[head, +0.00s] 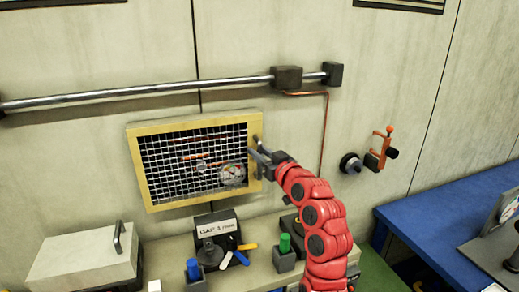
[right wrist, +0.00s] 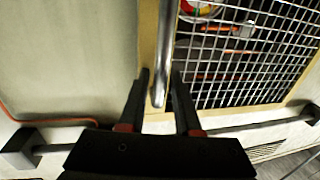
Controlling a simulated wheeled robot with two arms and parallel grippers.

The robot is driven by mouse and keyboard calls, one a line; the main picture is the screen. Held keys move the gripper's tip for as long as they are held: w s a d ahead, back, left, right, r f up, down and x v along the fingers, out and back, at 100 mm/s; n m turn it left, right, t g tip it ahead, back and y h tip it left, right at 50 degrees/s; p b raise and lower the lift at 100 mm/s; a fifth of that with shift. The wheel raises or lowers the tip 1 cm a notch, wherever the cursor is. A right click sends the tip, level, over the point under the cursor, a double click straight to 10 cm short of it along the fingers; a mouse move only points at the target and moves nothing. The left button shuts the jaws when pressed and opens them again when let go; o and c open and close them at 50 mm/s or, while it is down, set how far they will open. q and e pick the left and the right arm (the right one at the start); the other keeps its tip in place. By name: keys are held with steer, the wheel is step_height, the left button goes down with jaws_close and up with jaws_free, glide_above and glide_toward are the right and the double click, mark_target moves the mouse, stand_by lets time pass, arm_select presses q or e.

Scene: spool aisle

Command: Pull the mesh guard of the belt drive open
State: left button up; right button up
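The mesh guard has a yellow frame (head: 160,126) and a wire grid (right wrist: 262,50), and sits against the wall. Round parts and orange-red strips of the belt drive show behind the grid. A metal bar handle (right wrist: 163,50) runs along the frame's right side in the head view. My right gripper (head: 256,149) is at this handle. In the right wrist view its dark fingers (right wrist: 161,75) stand on either side of the handle's end, with small gaps visible. Whether either finger touches the handle is unclear. My left gripper is in neither view.
A metal rail (head: 150,92) runs along the wall above the guard. Below it are a grey box (head: 85,258), a labelled holder with coloured handles (head: 217,235), and blue and green items. An orange-handled valve (head: 378,155) is on the wall to the right, above a blue bench (head: 430,222).

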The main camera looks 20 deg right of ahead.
steer(key=shift+w, duration=0.1)
jaws_close()
stand_by(1.4)
